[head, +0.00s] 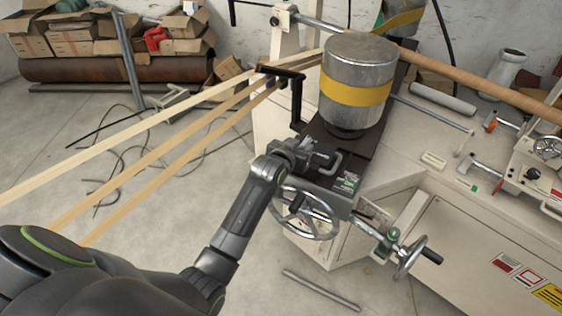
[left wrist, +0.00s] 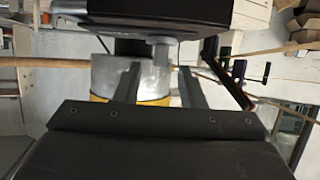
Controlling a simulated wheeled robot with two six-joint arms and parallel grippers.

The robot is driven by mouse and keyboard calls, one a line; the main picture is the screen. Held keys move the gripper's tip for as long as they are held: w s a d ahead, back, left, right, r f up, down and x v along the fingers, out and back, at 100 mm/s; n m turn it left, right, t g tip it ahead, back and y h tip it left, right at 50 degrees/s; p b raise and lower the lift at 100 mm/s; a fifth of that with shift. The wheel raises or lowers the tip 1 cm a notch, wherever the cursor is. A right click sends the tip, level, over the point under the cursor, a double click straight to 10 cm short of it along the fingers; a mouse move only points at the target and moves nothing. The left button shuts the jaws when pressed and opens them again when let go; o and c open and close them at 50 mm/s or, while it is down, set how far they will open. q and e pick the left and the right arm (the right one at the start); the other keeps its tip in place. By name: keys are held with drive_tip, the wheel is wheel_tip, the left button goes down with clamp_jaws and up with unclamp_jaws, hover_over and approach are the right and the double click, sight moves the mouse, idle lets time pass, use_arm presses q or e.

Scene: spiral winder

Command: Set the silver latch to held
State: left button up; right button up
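A small silver bent handle (head: 331,164), which looks like the silver latch, sits on the dark plate at the machine's front corner, below the silver drum (head: 358,60) with the yellow band. My left gripper (head: 318,153) is right beside this handle; I cannot tell whether they touch. In the left wrist view my left gripper (left wrist: 160,88) has its two fingers apart, with the drum (left wrist: 104,75) behind them. A short grey post (left wrist: 162,51) shows beyond the fingers; I cannot tell if it is the latch. My right gripper is not in view.
A spoked handwheel (head: 305,214) lies just below my left gripper, and a second handwheel (head: 410,258) stands to its right. A black bracket (head: 297,95) rises behind the gripper, with wooden strips (head: 150,150) running left from it. A loose rod (head: 320,290) lies on the floor.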

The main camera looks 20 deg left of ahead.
use_arm(q)
drive_tip(key=d+b+v, duration=0.1)
drive_tip(key=v, duration=1.2)
drive_tip(key=shift+s+a+b, duration=0.35)
drive_tip(key=shift+a+b, duration=0.05)
drive_tip(key=shift+a, duration=0.1)
drive_tip(key=shift+r, duration=0.1)
drive_tip(key=s+a+f+g+y, duration=0.1)
drive_tip(key=s+a+f+g, duration=0.3)
drive_tip(key=s, duration=0.6)
drive_tip(key=s+a+f+n+g+y, duration=0.1)
drive_tip(key=s+a+f+g, duration=0.3)
drive_tip(key=s, duration=0.6)
drive_tip(key=s+a+f+g+y, duration=0.1)
drive_tip(key=s+f+g, duration=0.1)
drive_tip(key=s+f, duration=0.6)
wheel_tip(320, 180, down, 23)
drive_tip(key=s+a+g+b, duration=0.1)
drive_tip(key=b, duration=0.1)
drive_tip(key=s+f+g+h+b, duration=0.1)
drive_tip(key=s+f, duration=1.4)
drive_tip(key=f, duration=0.4)
drive_tip(key=shift+s+d, duration=0.3)
drive_tip(key=shift+d, duration=0.2)
